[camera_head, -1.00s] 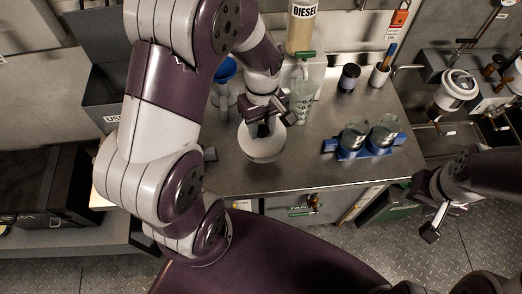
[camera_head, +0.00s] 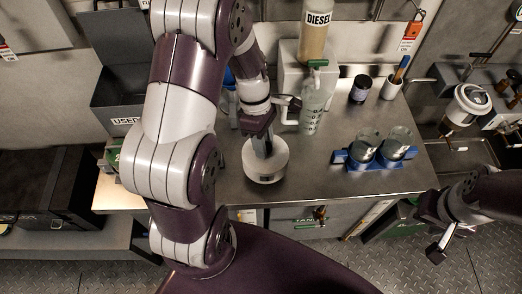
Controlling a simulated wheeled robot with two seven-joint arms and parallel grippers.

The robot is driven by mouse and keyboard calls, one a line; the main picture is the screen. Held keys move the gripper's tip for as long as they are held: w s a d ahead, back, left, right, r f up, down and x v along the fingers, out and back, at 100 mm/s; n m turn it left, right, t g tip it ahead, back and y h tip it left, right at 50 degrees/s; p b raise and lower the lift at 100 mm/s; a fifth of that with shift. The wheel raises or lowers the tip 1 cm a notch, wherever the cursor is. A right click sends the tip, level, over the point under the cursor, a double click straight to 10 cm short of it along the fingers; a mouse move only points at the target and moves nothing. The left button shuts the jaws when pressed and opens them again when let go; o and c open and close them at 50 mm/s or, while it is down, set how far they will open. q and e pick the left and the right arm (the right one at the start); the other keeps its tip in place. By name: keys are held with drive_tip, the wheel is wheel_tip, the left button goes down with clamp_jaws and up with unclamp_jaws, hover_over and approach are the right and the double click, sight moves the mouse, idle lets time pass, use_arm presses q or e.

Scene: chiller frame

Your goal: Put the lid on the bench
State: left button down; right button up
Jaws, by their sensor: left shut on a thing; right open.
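The white round lid (camera_head: 268,172) is low over the front part of the grey metal bench (camera_head: 325,190), left of centre. My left gripper (camera_head: 264,148) points down at the lid's middle and is shut on it. The fingers hide part of the lid's top. I cannot tell whether the lid touches the bench. My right gripper (camera_head: 438,246) is open and empty, low at the right, in front of the bench.
A blue holder with two glass jars (camera_head: 373,158) stands right of the lid. A clear graduated bottle (camera_head: 313,105) stands behind it, near a DIESEL container (camera_head: 314,40). A dark jar (camera_head: 360,88) and a white cup (camera_head: 391,88) stand farther back. Bare bench lies between lid and holder.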

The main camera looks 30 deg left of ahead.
use_arm(q)
drive_tip(key=shift+a+f, duration=0.3)
drive_tip(key=shift+a, duration=0.05)
wheel_tip(320, 180, down, 3)
drive_tip(key=shift+s+f, duration=0.1)
drive_tip(key=shift+s, duration=0.05)
drive_tip(key=shift+f, duration=0.35)
drive_tip(key=c, duration=0.8)
unclamp_jaws()
drive_tip(key=shift+o, duration=0.2)
drive_tip(key=shift+f, duration=0.1)
